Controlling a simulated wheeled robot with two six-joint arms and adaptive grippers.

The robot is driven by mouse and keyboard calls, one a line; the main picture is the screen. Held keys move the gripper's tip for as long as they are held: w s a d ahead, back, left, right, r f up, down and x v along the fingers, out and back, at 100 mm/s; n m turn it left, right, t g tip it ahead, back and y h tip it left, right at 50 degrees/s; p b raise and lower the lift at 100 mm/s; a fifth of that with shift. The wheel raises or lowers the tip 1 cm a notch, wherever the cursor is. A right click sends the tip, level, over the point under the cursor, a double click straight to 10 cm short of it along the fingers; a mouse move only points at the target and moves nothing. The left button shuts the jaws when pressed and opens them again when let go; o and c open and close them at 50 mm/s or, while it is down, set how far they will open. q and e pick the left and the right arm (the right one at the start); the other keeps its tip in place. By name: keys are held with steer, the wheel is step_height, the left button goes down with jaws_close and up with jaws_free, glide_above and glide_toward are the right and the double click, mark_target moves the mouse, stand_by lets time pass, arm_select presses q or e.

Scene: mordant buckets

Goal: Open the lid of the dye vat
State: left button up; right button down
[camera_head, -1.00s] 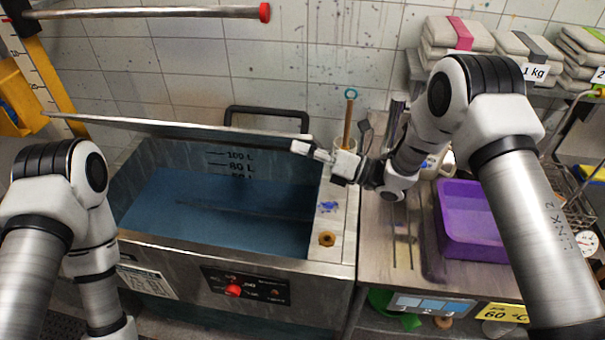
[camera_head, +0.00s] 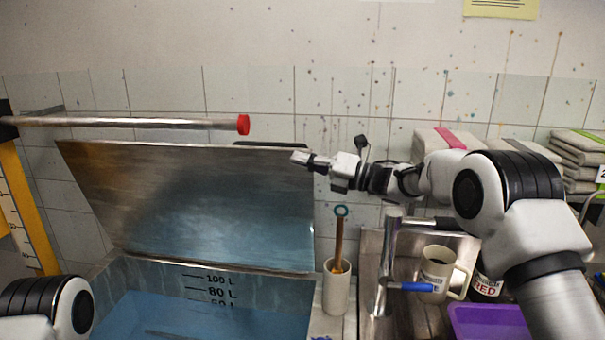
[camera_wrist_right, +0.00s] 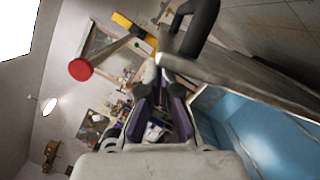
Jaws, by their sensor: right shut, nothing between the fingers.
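The dye vat's lid (camera_head: 190,205) is a grey metal sheet, tilted up steeply with its underside facing me in the head view. The vat (camera_head: 255,283) below shows blue liquid (camera_head: 165,318) and litre marks on its back wall. A black bar handle (camera_head: 270,144) peeks over the lid's top edge; it also shows in the right wrist view (camera_wrist_right: 196,28). My right gripper (camera_head: 304,160) is shut and empty at the lid's upper right corner. In the right wrist view my fingers (camera_wrist_right: 157,82) are beside the lid's edge (camera_wrist_right: 240,82); contact is unclear. My left gripper is out of view.
A red-capped metal rail (camera_head: 150,122) runs above the lid at left. Right of the vat stand a beaker with a wooden stick (camera_head: 337,288), a tap (camera_head: 388,262), a mug (camera_head: 435,275) and a purple tub (camera_head: 488,322). Folded cloth stacks (camera_head: 440,143) lie behind my right arm.

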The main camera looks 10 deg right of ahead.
steer(key=shift+s+r, duration=0.1)
steer(key=shift+r, duration=0.15)
